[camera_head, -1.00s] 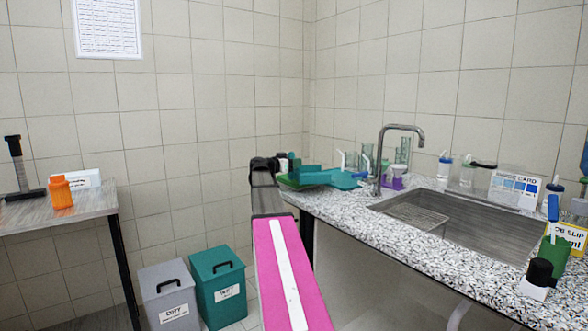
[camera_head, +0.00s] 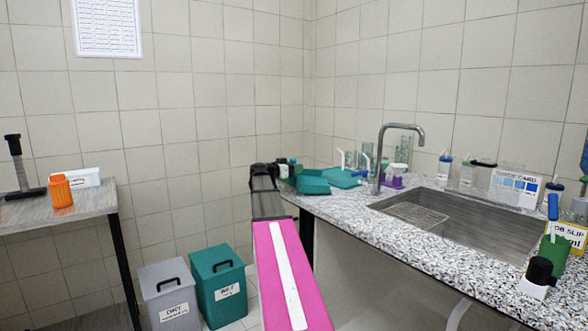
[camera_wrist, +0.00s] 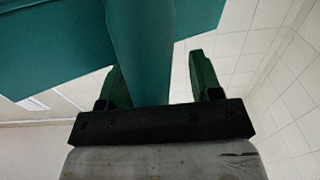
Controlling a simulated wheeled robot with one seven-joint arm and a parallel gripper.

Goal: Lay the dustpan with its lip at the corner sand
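The teal dustpan (camera_head: 313,184) is at the far left end of the speckled counter, by the wall corner, partly beside my arm. In the wrist view its broad pan (camera_wrist: 50,50) fills the upper left and its handle (camera_wrist: 140,50) runs down between my fingers. My gripper (camera_wrist: 160,80) has its two green fingers apart, one on each side of the handle. A clear gap shows between the handle and the right finger; contact on the left side I cannot tell. The corner sand and the pan's lip are not discernible.
The tap (camera_head: 380,160) and sink (camera_head: 455,218) follow. Grey (camera_head: 168,295) and teal (camera_head: 218,285) bins stand on the floor. A side table (camera_head: 60,220) is at left.

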